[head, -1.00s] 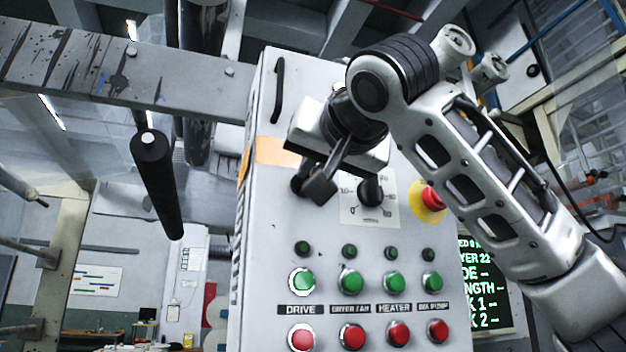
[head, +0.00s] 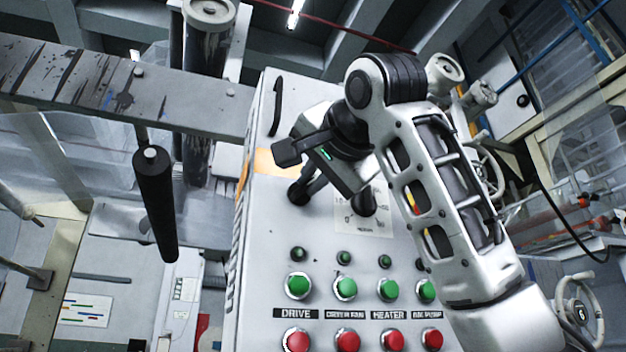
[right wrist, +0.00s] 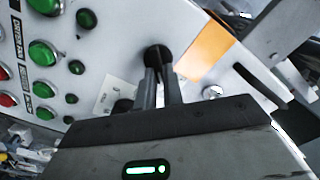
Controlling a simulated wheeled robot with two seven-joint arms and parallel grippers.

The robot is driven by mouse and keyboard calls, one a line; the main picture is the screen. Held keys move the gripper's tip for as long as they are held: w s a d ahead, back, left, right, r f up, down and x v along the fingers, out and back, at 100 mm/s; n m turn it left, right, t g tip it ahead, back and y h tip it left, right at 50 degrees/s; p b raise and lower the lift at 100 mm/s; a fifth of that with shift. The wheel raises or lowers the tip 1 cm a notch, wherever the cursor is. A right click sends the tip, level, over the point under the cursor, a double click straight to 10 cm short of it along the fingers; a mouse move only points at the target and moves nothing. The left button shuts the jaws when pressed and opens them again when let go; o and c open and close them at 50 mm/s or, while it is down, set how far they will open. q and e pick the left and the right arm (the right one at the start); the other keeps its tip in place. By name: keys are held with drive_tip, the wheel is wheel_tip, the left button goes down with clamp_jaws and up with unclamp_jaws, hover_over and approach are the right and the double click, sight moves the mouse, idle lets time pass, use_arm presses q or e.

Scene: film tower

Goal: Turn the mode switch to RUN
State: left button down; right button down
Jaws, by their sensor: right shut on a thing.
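The mode switch is a black knob (head: 297,194) at the upper left of the grey control panel's face. It also shows in the right wrist view (right wrist: 157,56), between the fingertips. My right gripper (head: 306,190) is shut on this knob, its two dark fingers (right wrist: 160,76) one on each side of it. The gripper body and wrist cover the area above and right of the knob. The knob's markings are hidden, so I cannot read its position. My left gripper is in neither view.
A dial with a white scale plate (head: 375,222) sits just right of the knob, partly behind my gripper. Green buttons (head: 344,288) and red buttons (head: 347,341) line the lower panel (head: 262,250). A black roller (head: 156,205) hangs to the left.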

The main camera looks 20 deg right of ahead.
idle(0.3)
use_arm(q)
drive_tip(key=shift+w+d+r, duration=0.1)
use_arm(e)
drive_tip(key=c, duration=1.5)
unclamp_jaws()
